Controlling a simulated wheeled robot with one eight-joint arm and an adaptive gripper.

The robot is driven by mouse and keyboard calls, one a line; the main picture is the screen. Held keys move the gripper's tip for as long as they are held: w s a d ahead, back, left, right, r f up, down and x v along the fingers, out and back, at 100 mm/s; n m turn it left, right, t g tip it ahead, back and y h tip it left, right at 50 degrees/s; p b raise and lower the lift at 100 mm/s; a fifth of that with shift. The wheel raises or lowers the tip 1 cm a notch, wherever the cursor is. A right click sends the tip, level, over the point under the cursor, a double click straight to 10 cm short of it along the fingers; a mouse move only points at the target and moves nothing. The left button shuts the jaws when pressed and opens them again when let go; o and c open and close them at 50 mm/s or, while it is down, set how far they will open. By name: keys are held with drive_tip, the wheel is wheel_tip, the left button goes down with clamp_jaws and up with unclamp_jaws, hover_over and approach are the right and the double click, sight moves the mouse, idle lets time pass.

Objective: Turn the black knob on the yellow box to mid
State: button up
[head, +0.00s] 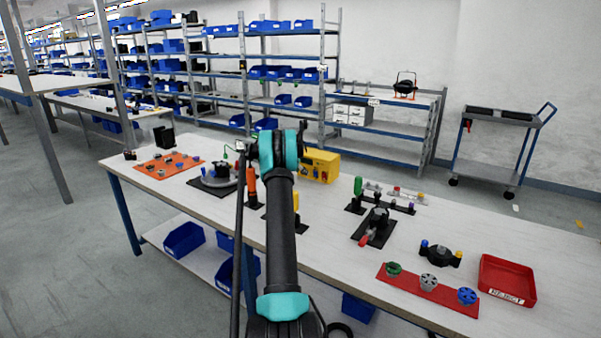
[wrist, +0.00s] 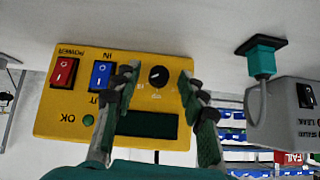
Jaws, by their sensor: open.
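The yellow box (wrist: 60,110) shows upside down in the wrist view, its face towards the camera. Its black knob (wrist: 159,77) is round with a small pale mark; the exact setting is too small to read. My gripper (wrist: 159,72) is open, with one finger on each side of the knob and a gap on both sides. The left finger covers part of the blue switch (wrist: 101,75). A red switch (wrist: 63,72), a green button (wrist: 88,120) and a dark display (wrist: 148,124) are also on the face. In the head view my arm partly hides the yellow box (head: 322,164).
In the wrist view a grey box (wrist: 285,115) and a teal plug with a cable (wrist: 262,62) are beside the yellow box. In the head view, tools and fixtures crowd the bench (head: 330,240), with a red tray (head: 507,280) at right.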

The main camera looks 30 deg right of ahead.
clamp_jaws()
drive_tip(key=shift+w+a+n+g, duration=0.1)
drive_tip(key=shift+w+n+g, duration=0.15)
drive_tip(key=shift+g, duration=0.35)
drive_tip(key=shift+s+n+g+h, duration=0.1)
drive_tip(key=shift+n+g+h, duration=0.25)
drive_tip(key=shift+g+h, duration=0.2)
unclamp_jaws()
drive_tip(key=v, duration=1.2)
